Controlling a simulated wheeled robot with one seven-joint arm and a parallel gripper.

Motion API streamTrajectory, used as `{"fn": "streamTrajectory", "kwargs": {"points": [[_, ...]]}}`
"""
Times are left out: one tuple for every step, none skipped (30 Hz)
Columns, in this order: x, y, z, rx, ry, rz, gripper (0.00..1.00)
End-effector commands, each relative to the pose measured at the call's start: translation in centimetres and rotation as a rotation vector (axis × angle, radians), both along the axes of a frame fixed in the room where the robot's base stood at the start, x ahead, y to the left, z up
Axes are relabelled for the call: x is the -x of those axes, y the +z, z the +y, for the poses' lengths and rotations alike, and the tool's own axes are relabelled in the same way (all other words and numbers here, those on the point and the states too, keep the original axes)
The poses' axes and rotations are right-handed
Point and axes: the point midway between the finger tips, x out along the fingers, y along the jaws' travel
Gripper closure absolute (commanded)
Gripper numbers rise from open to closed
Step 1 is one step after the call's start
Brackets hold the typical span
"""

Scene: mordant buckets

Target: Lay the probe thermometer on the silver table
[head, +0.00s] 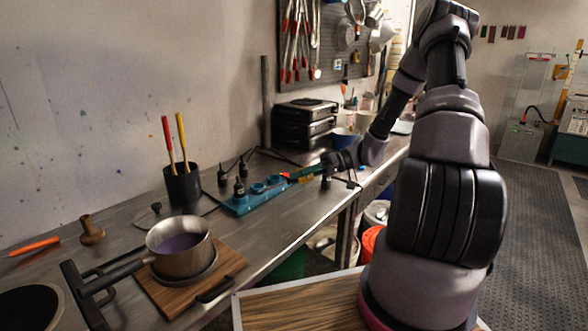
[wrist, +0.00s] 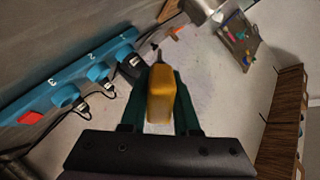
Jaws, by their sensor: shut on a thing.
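My gripper (wrist: 160,85) is shut on a yellow thing (wrist: 161,95), which appears to be the probe thermometer's body, held between its dark green fingers in the wrist view. Whether the held thing touches anything cannot be told.
A pot (head: 180,246) with purple liquid sits on a wooden board (head: 158,298) at the left. A black holder (head: 184,187) carries two coloured handles. Bare steel lies along the table's front edge. A wooden surface (head: 300,305) is nearer me.

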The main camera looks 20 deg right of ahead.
Motion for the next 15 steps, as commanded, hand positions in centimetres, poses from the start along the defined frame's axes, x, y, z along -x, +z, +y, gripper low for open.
{"fn": "streamTrajectory", "kwargs": {"points": [[0.0,0.0,0.0,0.000,0.000,0.000,1.00],[0.0,0.0,0.0,0.000,0.000,0.001,1.00],[0.0,-0.1,0.0,0.000,0.000,0.001,1.00],[0.0,-0.2,0.0,0.000,0.000,0.001,1.00],[0.0,-0.3,0.0,0.000,0.000,0.001,1.00],[0.0,-0.5,0.0,0.000,-0.001,0.002,1.00],[0.0,-0.7,0.0,-0.001,0.000,0.002,1.00],[0.0,-0.9,0.0,-0.002,-0.001,0.002,1.00],[0.0,-1.2,0.0,-0.002,-0.001,0.003,1.00],[0.0,-1.5,0.0,-0.001,-0.002,0.003,1.00],[0.0,-1.8,0.0,-0.002,-0.001,0.003,1.00],[0.0,-2.2,0.0,-0.002,-0.001,0.003,1.00],[0.0,-2.5,0.0,-0.002,-0.001,0.003,1.00],[0.0,-2.8,0.0,-0.002,-0.001,0.003,1.00],[0.0,-3.2,0.0,-0.002,-0.001,0.003,1.00]]}}
